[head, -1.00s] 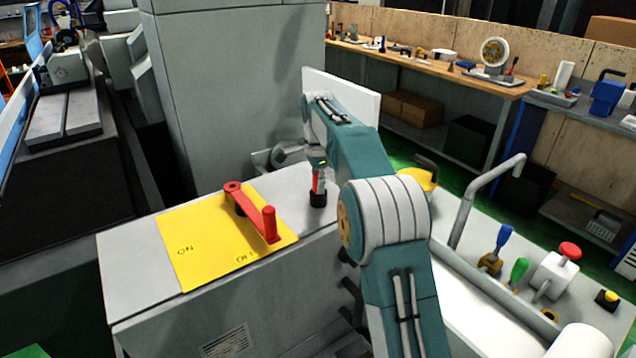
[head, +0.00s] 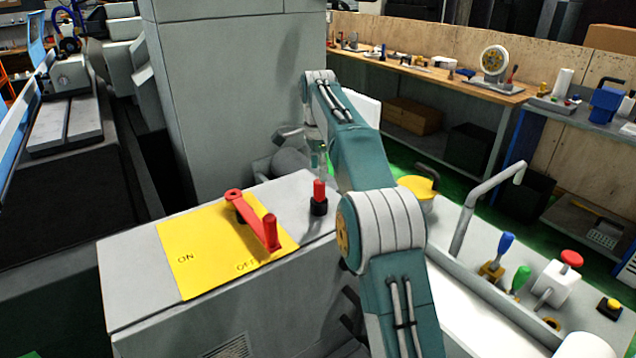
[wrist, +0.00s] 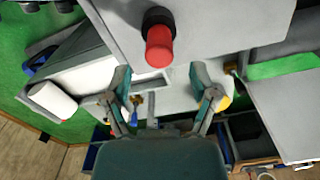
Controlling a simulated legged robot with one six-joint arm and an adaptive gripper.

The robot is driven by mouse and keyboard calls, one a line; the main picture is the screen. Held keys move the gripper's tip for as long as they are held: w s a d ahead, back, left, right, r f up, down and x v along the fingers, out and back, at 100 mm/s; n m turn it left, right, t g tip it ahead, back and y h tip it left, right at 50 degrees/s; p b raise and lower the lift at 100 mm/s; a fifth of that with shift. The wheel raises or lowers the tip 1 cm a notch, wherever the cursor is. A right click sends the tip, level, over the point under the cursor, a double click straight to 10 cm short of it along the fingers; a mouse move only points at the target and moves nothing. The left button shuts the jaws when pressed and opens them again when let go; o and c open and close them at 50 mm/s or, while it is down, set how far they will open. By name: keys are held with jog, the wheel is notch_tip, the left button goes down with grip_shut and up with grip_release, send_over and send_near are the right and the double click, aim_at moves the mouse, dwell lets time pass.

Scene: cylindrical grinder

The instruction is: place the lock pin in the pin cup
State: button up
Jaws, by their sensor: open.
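The red lock pin (head: 319,189) stands upright in the black pin cup (head: 319,207) on the grey cabinet top. In the wrist view, the red pin (wrist: 160,46) projects from the black cup (wrist: 158,17). My gripper (wrist: 162,84) is open and empty, its two fingers spread apart, with the pin beyond the gap between them. In the head view my gripper (head: 319,158) is small and partly hidden, just above and behind the pin. The pin's lower end is hidden inside the cup.
A yellow ON/OFF plate (head: 205,258) with a red lever (head: 254,222) lies left of the cup. A bent grey pipe (head: 478,205), screwdrivers and a red-topped button box (head: 556,279) are to the right. A tall grey machine housing (head: 235,90) stands behind.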

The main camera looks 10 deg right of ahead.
jog(key=shift+s+r, duration=0.15)
jog(key=shift+r, duration=0.65)
jog(key=s+r+n+t, duration=0.2)
jog(key=s+r+n, duration=0.2)
jog(key=s, duration=0.5)
jog(key=s+r+n+t, duration=0.1)
jog(key=s+r+n, duration=0.35)
jog(key=s, duration=0.55)
jog(key=s+f+n+t, duration=0.1)
jog(key=s+f+n, duration=0.3)
jog(key=s, duration=0.6)
jog(key=s+f+n+t, duration=0.1)
jog(key=s+f+n, duration=0.3)
jog(key=s+f, duration=0.4)
jog(key=s, duration=0.3)
jog(key=shift+f+t, duration=0.15)
jog(key=shift+t, duration=0.15)
jog(key=shift+w, duration=0.15)
